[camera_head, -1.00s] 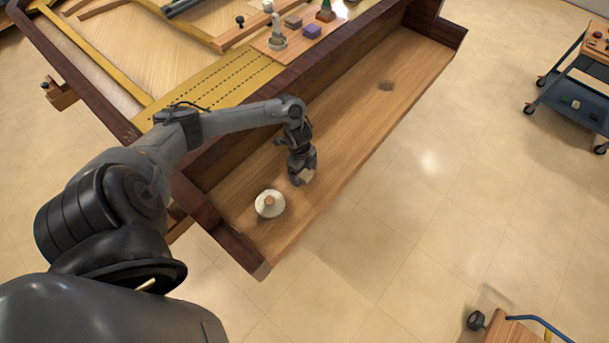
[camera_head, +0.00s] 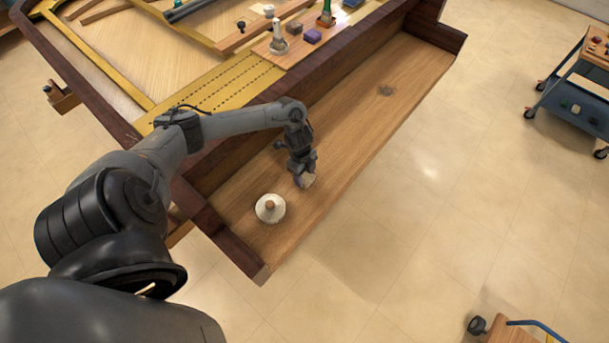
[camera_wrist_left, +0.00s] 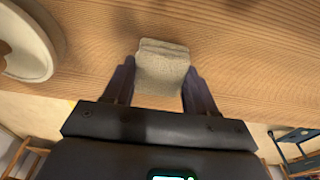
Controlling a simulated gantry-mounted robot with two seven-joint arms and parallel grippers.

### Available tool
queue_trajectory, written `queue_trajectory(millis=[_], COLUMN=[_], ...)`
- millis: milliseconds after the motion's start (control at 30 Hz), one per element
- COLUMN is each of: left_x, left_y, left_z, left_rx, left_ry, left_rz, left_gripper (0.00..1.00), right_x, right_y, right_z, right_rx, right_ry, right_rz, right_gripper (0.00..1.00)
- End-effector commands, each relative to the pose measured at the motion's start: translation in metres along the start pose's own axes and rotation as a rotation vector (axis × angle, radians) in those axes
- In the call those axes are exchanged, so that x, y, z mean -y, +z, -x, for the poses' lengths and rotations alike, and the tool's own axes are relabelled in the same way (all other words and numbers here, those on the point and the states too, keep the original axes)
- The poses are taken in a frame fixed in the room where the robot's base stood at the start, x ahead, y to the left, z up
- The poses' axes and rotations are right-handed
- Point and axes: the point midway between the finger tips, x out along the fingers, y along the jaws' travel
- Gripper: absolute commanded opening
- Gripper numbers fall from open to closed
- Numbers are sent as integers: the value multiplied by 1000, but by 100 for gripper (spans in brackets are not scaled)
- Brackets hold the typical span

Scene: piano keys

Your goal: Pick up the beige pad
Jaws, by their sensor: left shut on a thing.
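The beige pad (camera_wrist_left: 162,72) sits between the two fingers of my left gripper (camera_wrist_left: 160,85) in the left wrist view, with a finger against each side. In the head view the pad (camera_head: 307,181) shows as a small pale piece at the tips of my left gripper (camera_head: 304,178), over the wooden key tray (camera_head: 345,150). My left gripper is shut on it. I cannot tell whether the pad touches the wood. My right gripper is not in view.
A round cream dish with a brown knob (camera_head: 270,208) stands on the tray, left of the gripper. A small dark item (camera_head: 386,90) lies farther along the tray. A board with small tools and blocks (camera_head: 290,45) is above. A blue cart (camera_head: 575,100) stands at right.

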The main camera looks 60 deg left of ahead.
Motion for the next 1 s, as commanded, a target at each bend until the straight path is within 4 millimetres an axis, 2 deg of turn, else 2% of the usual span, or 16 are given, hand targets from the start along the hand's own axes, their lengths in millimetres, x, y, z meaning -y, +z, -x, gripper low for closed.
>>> queue_trajectory(millis=[167,267,400,600,800,1000], left_x=[1,1,12,26,36,40], left_y=[-2,-5,-38,-77,-104,-119], left_z=[21,40,52,71,85,90], left_rx=[0,-1,-8,-5,-2,-2], left_ry=[-2,-2,-4,-2,-1,1], left_rz=[-2,-2,-4,-4,-1,-1], left_gripper=[27,27,27,27,27,27], right_x=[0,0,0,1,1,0], right_y=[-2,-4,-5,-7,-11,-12], right_z=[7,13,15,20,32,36], right_rx=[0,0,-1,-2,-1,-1], right_ry=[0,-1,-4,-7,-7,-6], right_rz=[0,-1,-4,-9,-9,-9], right_gripper=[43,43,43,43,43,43])
